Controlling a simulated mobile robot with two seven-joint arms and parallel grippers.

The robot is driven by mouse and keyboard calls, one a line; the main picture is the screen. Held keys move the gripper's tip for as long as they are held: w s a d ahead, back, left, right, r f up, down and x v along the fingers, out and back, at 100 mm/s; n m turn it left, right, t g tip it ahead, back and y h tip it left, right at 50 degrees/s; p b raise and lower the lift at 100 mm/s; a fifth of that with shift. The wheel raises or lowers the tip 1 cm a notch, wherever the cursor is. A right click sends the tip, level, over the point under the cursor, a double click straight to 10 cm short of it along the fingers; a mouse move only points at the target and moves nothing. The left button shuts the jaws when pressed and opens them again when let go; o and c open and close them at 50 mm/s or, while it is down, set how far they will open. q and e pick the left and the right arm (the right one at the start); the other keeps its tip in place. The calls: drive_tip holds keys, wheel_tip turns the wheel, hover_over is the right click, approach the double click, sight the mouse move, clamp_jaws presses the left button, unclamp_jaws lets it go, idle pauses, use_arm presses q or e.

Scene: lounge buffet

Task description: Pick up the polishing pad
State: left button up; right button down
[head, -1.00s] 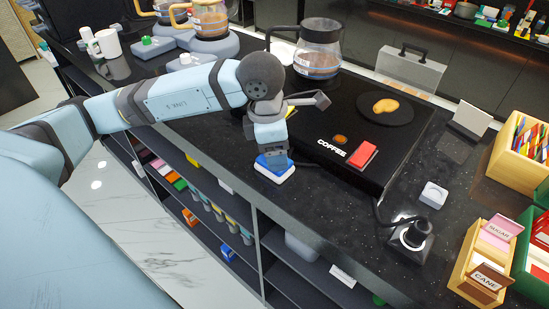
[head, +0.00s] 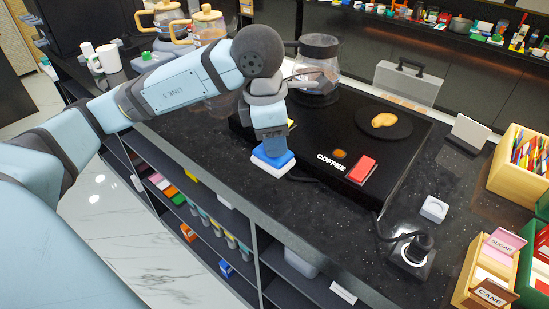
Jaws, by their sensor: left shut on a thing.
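The polishing pad (head: 273,160), blue on top with a white underside, is at the front edge of the black counter, left of the coffee warmer's front. My left gripper (head: 271,146) comes down from above and is shut on the pad's blue top; its fingertips are largely hidden by the hand. I cannot tell whether the pad still touches the counter. My right gripper is not in view.
The black coffee warmer (head: 330,140) with a red switch (head: 361,169) stands just behind the pad. A glass coffee pot (head: 318,66) stands at its back left. Wooden packet boxes (head: 488,268) and a tamper (head: 415,250) are at the right.

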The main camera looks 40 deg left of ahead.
use_arm(q)
wheel_tip(320, 180, up, 14)
drive_tip(key=shift+f, duration=0.2)
